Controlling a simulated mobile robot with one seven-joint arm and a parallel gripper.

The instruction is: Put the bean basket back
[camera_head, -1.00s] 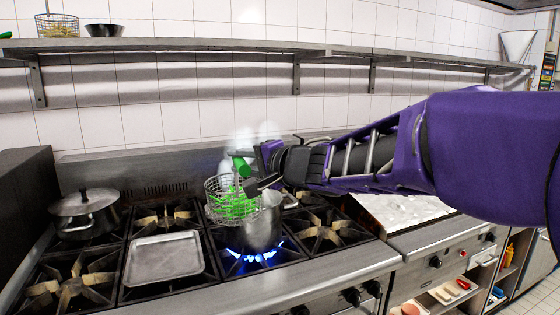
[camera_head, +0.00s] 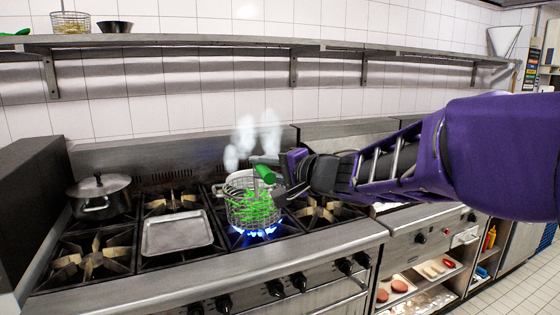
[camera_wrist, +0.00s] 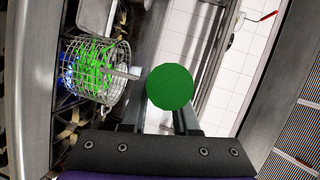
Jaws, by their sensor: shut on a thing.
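The bean basket (camera_head: 252,210) is a wire basket of green beans with a green handle (camera_head: 265,174). My gripper (camera_head: 282,178) is shut on the handle. I cannot tell the gap between basket and pot. In the wrist view, the basket (camera_wrist: 98,70) is left of the handle's round green end (camera_wrist: 170,87), with beans inside. The fingertips are partly hidden by the handle.
A lidded pot (camera_head: 99,196) and an empty metal tray (camera_head: 177,233) stand left on the stove. The wall shelf (camera_head: 200,41) holds another wire basket (camera_head: 70,22) and a dark bowl (camera_head: 115,27). Steam rises above the pot. Lower shelves at right hold food trays.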

